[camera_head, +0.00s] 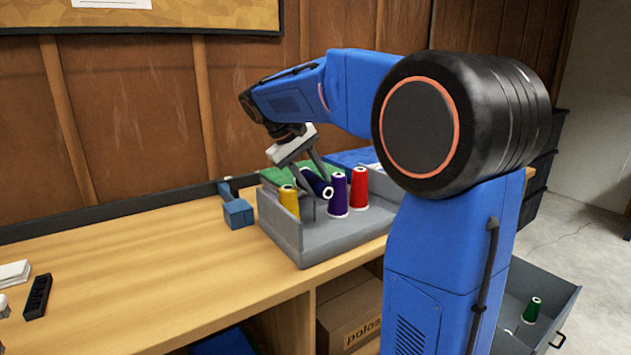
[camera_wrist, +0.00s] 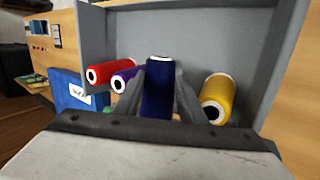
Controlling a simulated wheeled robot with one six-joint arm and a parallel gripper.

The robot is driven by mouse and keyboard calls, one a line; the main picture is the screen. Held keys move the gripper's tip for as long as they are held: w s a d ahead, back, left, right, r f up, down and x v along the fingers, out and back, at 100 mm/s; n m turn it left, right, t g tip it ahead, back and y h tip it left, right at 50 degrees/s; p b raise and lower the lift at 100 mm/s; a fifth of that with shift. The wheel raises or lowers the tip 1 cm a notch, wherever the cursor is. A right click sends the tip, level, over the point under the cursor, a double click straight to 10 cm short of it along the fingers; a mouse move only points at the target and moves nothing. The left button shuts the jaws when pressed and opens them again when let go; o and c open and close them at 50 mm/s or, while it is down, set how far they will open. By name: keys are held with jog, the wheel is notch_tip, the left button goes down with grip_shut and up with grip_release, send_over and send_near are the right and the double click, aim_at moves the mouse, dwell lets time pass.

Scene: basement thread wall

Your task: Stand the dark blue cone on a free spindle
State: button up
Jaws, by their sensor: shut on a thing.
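The dark blue cone (camera_head: 316,184) is between the fingers of my gripper (camera_head: 311,179), tilted well over, its pale-ringed end to the right and down. In the wrist view the dark blue cone (camera_wrist: 158,92) sits between both fingers. My gripper holds it over the grey tray (camera_head: 318,245). A purple cone (camera_head: 338,196) and a red cone (camera_head: 358,190) stand upright to its right, and a yellow cone (camera_head: 290,201) stands to its left. I cannot make out a bare spindle; my gripper and the cones hide part of the tray.
A green cone (camera_head: 532,310) stands in an open drawer (camera_head: 562,308) at the lower right. A blue block-like thing (camera_head: 238,214) lies left of the tray. A black object (camera_head: 37,296) lies at the bench's left. The bench (camera_head: 150,270) between is clear; a wooden wall rises behind.

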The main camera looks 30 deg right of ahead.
jog(key=shift+f, duration=0.55)
jog(key=o, duration=1)
jog(key=shift+r, duration=0.2)
jog(key=v, duration=1.2)
jog(key=shift+a+r, duration=0.1)
jog(key=shift+r, duration=0.3)
jog(key=shift+a, duration=0.1)
